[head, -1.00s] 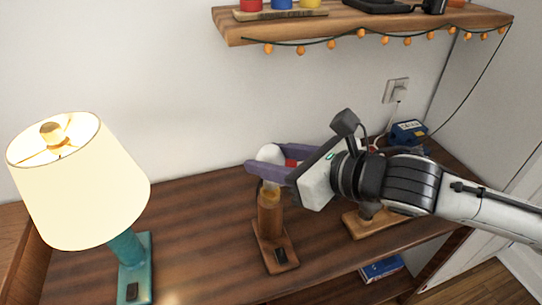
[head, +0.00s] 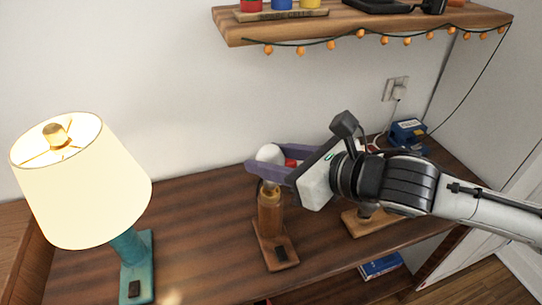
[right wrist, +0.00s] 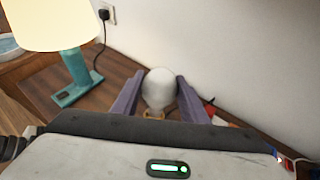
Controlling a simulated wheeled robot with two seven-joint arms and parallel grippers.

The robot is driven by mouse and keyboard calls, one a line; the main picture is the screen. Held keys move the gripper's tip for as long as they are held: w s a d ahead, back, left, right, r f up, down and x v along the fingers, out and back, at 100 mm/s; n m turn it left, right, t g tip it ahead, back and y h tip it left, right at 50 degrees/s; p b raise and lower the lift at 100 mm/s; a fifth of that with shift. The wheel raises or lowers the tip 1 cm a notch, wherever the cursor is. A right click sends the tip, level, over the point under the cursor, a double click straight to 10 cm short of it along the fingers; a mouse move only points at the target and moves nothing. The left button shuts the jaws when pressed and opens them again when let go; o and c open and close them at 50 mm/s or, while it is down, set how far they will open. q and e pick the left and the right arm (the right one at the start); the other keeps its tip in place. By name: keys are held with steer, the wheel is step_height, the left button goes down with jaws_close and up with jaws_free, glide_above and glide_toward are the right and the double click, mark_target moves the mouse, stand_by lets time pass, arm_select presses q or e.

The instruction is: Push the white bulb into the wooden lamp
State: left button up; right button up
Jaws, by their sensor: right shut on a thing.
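The white bulb (head: 268,153) is between the purple fingers of my right gripper (head: 262,168), which is shut on it. In the right wrist view the bulb (right wrist: 159,86) shows between the two fingers. The wooden lamp (head: 270,215) stands upright on the table, with a flat base and a dark switch. The bulb is directly above the lamp's top. The fingers partly hide the bulb's lower end, so I cannot tell how far it sits in the socket. My left gripper is out of view.
A lit lamp with a cream shade (head: 82,190) and teal base (head: 138,275) stands at the left. Another wooden base (head: 362,222) is under my right arm. A blue box (head: 408,131) sits at the back right. A shelf (head: 350,25) with orange lights hangs above.

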steer(key=shift+r, duration=0.1)
stand_by(0.3)
steer(key=shift+p, duration=0.4)
steer(key=shift+f+b, duration=0.75)
steer(key=shift+f, duration=0.75)
steer(key=shift+p, duration=0.4)
steer(key=shift+f+p, duration=0.25)
steer(key=shift+p, duration=0.1)
stand_by(1.6)
steer(key=o, duration=1.1)
